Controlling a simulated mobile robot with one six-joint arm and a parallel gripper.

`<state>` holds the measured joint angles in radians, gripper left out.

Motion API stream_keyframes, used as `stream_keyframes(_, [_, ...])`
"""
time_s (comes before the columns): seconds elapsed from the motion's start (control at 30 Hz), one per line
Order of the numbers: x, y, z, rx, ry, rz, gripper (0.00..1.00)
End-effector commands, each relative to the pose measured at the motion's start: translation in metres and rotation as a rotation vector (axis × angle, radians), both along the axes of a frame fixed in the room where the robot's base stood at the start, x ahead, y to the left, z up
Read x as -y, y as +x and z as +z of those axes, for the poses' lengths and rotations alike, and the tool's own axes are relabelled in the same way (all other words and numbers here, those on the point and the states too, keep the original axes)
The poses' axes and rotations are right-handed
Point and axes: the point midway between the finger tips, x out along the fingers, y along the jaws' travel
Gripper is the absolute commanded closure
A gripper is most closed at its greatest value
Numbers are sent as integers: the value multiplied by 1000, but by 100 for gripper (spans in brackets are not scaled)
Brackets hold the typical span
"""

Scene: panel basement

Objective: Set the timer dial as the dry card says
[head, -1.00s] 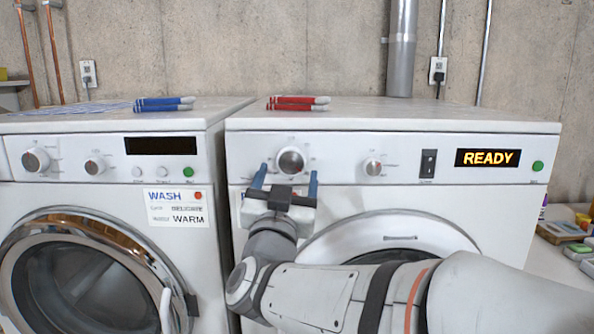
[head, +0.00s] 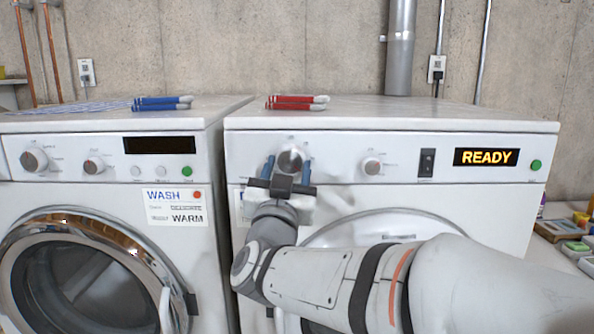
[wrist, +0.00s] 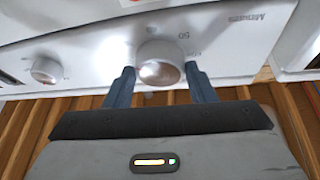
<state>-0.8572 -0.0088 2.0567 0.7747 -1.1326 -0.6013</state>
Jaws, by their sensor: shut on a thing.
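The timer dial (head: 290,160) is the large silver knob on the control panel of the right-hand machine. My gripper (head: 288,163) is shut on it, with one blue finger on each side. In the wrist view the dial (wrist: 160,68) sits between the two fingers, with small printed marks around it, too blurred to read in full. A card (head: 238,203) on the right-hand machine shows only as a sliver; my gripper and wrist hide the rest, so its text cannot be read.
The right-hand machine has a smaller knob (head: 370,167), a black switch (head: 427,162), a display (head: 486,157) reading READY and a green button (head: 536,165). The left machine carries a WASH card (head: 174,207). Red (head: 297,102) and blue (head: 161,103) striped items lie on top.

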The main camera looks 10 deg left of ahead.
Motion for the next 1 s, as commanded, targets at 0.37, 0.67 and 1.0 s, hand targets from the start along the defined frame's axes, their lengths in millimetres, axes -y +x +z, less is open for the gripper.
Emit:
stream_keyframes(0.37, [-1,0,-1,-16,71,-1,73])
stream_keyframes(0.67, [-1,0,0,-17,69,0,43])
stream_keyframes(1.0, [-1,0,0,-17,69,1,28])
